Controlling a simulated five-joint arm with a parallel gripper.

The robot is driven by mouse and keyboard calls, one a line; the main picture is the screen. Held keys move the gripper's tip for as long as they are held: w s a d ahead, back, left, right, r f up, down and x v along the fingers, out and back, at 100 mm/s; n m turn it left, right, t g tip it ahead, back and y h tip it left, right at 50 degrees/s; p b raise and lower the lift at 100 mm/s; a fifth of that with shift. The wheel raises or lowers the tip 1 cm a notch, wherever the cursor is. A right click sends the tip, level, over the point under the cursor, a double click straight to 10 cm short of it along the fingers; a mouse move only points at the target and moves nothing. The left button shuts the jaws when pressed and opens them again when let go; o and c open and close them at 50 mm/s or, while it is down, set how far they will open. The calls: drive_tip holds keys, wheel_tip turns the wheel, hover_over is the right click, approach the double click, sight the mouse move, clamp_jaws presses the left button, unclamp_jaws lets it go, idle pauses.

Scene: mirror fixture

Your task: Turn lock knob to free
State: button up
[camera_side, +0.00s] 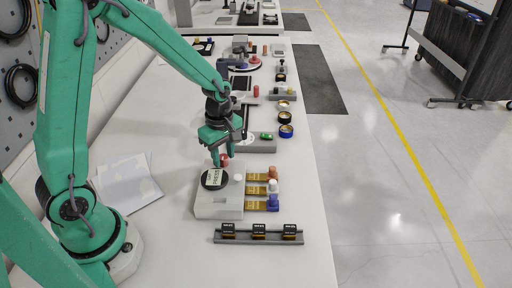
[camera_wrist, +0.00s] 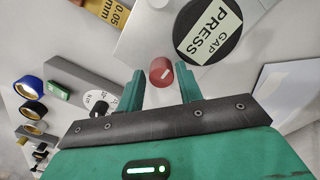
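A small red knob (camera_wrist: 161,72) with a white mark on its top stands on the white fixture block (camera_wrist: 140,35). In the side view the red knob (camera_side: 224,160) is at the block's far edge, on the white fixture (camera_side: 218,207). My gripper (camera_wrist: 160,72) is open, with one green finger on each side of the knob and a visible gap on both sides. In the side view my gripper (camera_side: 219,158) points down at the knob and partly hides it. A black round pad (camera_wrist: 208,32) labelled "GAP PRESS" is beside the knob.
A grey rack (camera_side: 259,239) with black-topped pieces lies in front. Tape rolls (camera_side: 286,131) and another grey fixture (camera_side: 258,145) stand behind. Papers (camera_side: 128,182) lie left.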

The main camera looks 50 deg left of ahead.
sight(224, 157)
drive_tip(key=shift+r, duration=3.8)
drive_tip(key=shift+r, duration=0.1)
drive_tip(key=shift+s+d+r+m, duration=0.1)
drive_tip(key=shift+s+r+m, duration=0.2)
drive_tip(key=shift+r+m, duration=0.25)
drive_tip(key=s+d+r+m+t, duration=0.1)
drive_tip(key=s+r+m+t, duration=0.4)
drive_tip(key=s+r+m, duration=0.6)
drive_tip(key=shift+s+d+m+t, duration=0.3)
drive_tip(key=shift+s+m, duration=1.2)
drive_tip(key=shift+m, duration=1.55)
